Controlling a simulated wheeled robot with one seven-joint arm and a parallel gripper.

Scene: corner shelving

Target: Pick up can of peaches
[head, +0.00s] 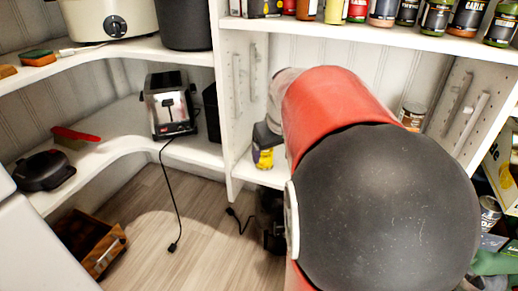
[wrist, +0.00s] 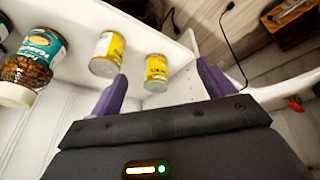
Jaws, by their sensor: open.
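Two cans with yellow labels and silver ends stand on a white shelf in the wrist view: the left can (wrist: 107,53) and the right can (wrist: 157,72). I cannot read their labels clearly enough to tell which holds peaches. My gripper (wrist: 162,72) is open and empty, with its purple fingers spread. The right can shows in the gap between the fingertips; the left can is just beyond the left fingertip. In the head view a yellow can (head: 263,158) shows just below my dark gripper (head: 267,137); my arm hides much of that shelf.
A jar with a teal label (wrist: 38,60) stands left of the cans. A white upright panel (head: 243,100) edges the shelf on the left. Another can (head: 412,114) stands at the shelf's right. Jars line the shelf above (head: 400,38). A toaster (head: 170,104) stands on the left shelf.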

